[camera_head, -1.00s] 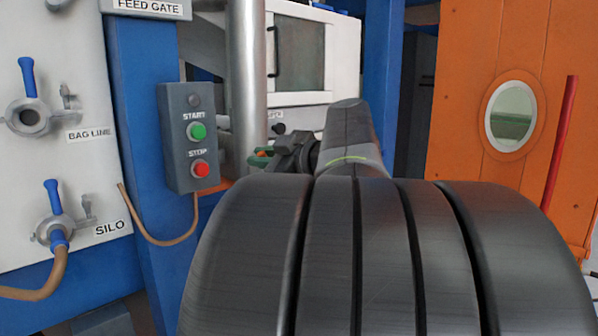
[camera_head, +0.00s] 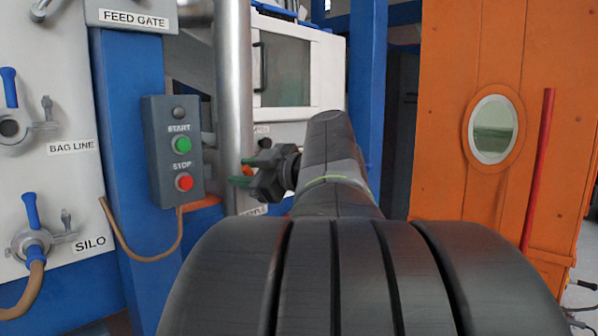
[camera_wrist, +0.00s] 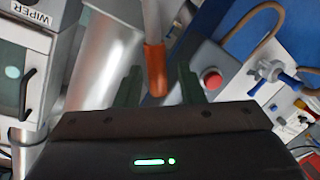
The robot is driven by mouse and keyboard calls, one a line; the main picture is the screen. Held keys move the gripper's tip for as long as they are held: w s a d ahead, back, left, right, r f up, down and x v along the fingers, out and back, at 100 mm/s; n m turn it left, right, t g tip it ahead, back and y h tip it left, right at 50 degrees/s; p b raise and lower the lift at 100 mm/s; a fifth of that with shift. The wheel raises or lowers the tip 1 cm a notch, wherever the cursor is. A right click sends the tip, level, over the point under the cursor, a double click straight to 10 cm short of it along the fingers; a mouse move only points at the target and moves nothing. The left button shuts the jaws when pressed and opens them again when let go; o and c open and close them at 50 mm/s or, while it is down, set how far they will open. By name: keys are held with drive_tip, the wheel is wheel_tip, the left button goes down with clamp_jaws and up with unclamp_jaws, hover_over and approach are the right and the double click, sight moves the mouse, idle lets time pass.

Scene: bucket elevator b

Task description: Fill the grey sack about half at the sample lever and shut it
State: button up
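My gripper (camera_head: 248,171) is open in front of the steel pipe, with its green fingers pointing left. In the wrist view my gripper (camera_wrist: 159,78) has an orange handle (camera_wrist: 155,69) between its two fingers, with gaps on both sides. The handle hangs on a pale rod and may be the sample lever. Its orange tip (camera_head: 247,170) shows small between the fingers in the head view. I cannot make out the grey sack in either view.
A grey START/STOP box (camera_head: 174,151) stands close left of my gripper; its red button (camera_wrist: 212,79) is near the right finger. The steel pipe (camera_head: 235,100) rises behind. Left is a white panel (camera_head: 70,185) with valves. An orange cabinet (camera_head: 450,120) stands right.

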drive_tip(key=v, duration=1.3)
drive_tip(key=shift+s+d+p, duration=0.25)
drive_tip(key=shift+d+p, duration=0.1)
drive_tip(key=shift+p, duration=0.05)
drive_tip(key=shift+b+x, duration=0.4)
drive_tip(key=shift+x, duration=6.45)
drive_tip(key=shift+d+r, duration=0.1)
